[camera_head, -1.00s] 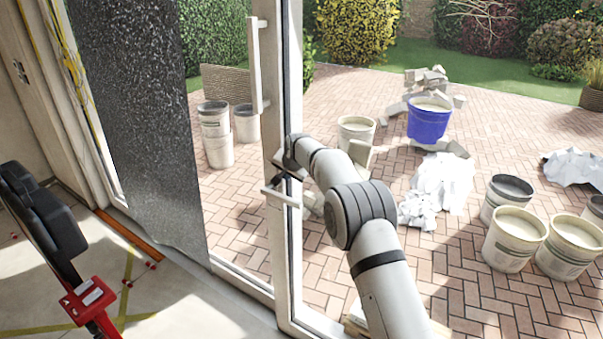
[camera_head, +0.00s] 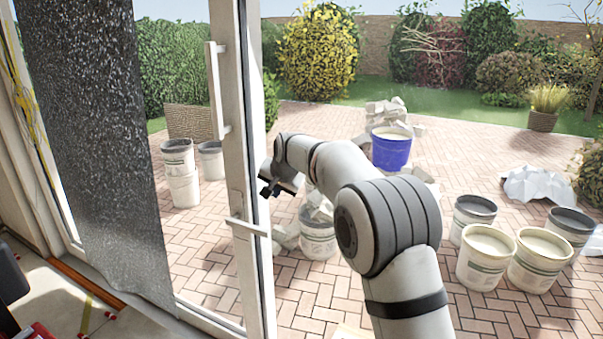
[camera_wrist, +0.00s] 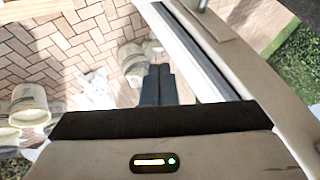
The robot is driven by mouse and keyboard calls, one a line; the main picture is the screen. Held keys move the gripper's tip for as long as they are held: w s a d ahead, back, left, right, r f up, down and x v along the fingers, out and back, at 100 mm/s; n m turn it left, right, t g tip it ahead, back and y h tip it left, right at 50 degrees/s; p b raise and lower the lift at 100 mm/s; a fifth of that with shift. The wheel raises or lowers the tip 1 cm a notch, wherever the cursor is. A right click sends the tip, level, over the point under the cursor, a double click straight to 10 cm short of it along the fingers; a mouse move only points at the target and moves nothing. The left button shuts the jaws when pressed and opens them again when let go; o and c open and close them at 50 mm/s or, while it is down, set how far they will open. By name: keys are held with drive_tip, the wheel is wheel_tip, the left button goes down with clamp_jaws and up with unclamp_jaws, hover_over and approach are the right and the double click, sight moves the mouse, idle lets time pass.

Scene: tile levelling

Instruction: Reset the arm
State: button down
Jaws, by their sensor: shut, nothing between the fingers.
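My gripper (camera_head: 268,187) is at the end of my raised arm in the head view, close to the white door frame and just right of its lower handle. In the wrist view my gripper (camera_wrist: 157,70) shows two dark fingers shut together with nothing between them. The white door frame (camera_wrist: 200,50) runs diagonally just right of the fingers there. I cannot tell whether the gripper touches the frame.
The glass door with its white frame (camera_head: 245,110) and lower handle (camera_head: 247,226) stands beside my arm. Outside on brick paving are a blue bucket (camera_head: 391,151), several pale buckets, rubble and a white crumpled sheet (camera_head: 537,187). Open paving lies further back.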

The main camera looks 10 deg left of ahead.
drive_tip(key=s+d+r+n+g+h, duration=0.1)
drive_tip(key=s+d+r, duration=0.1)
drive_tip(key=s+d, duration=0.8)
drive_tip(key=s+d+r+h, duration=0.1)
drive_tip(key=s+d+r, duration=0.1)
drive_tip(key=s+d, duration=0.8)
drive_tip(key=s+d+f, duration=0.2)
drive_tip(key=s+d, duration=0.2)
drive_tip(key=s, duration=0.3)
drive_tip(key=s+d+f+g+h, duration=0.1)
drive_tip(key=s+d+f, duration=0.2)
drive_tip(key=s+d, duration=0.2)
drive_tip(key=s+d+f+n+g, duration=0.1)
drive_tip(key=s+d+f, duration=0.2)
drive_tip(key=s, duration=0.7)
drive_tip(key=shift+s+d+h, duration=0.35)
drive_tip(key=shift+d+h, duration=0.05)
drive_tip(key=shift+d, duration=0.4)
